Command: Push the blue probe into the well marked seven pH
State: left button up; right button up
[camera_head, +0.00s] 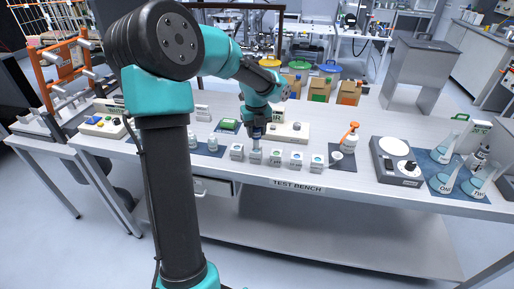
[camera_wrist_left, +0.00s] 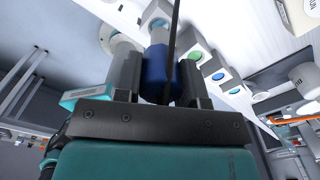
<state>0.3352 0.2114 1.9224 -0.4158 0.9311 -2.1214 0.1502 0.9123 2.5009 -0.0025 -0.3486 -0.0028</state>
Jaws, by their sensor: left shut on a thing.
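My left gripper (camera_head: 257,131) reaches down over the row of small white wells on the test bench. It is shut on the blue probe (camera_wrist_left: 158,72), whose blue body sits between the two fingers in the left wrist view. The probe points down at the second well from the left (camera_head: 255,156). I cannot tell whether its tip is inside that well or just above it. The other wells (camera_head: 275,157) stand to its sides, some with coloured round tops. The well markings are too small to read. My right gripper is not in view.
A grey stirrer plate (camera_head: 397,160) and flasks (camera_head: 443,150) are farther right. A long beige block (camera_head: 288,132) lies behind the wells. The bench's front edge is close to the wells.

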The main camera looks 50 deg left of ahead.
pick_arm(q)
jog(key=shift+r, duration=1)
